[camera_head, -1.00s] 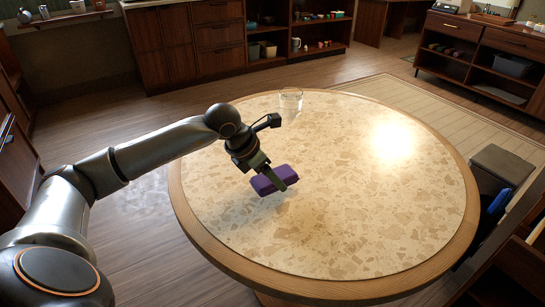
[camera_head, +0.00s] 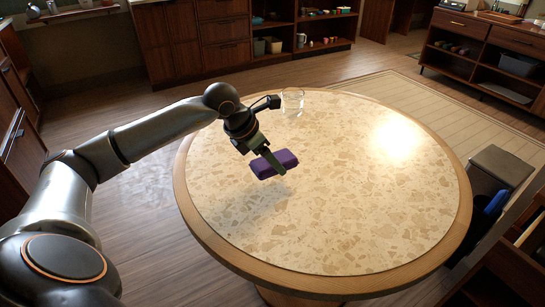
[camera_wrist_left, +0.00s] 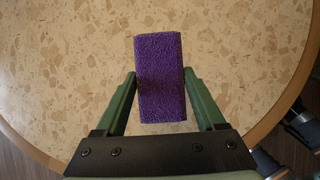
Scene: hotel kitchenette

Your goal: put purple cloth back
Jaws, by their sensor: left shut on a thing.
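The purple cloth (camera_head: 273,164) is a folded block held by my left gripper (camera_head: 273,160) above the round table (camera_head: 350,225). A soft shadow lies on the tabletop below it, apart from the cloth. In the left wrist view the cloth (camera_wrist_left: 160,78) sits between the two green fingers of my left gripper (camera_wrist_left: 160,90), which are shut on its sides. My right gripper does not show in either view.
A clear glass (camera_head: 292,102) stands at the table's far edge. The rest of the speckled tabletop is clear. Shelves and cabinets (camera_head: 225,40) line the back, with a sideboard (camera_head: 490,50) at the right. A grey bin (camera_head: 500,167) stands right of the table.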

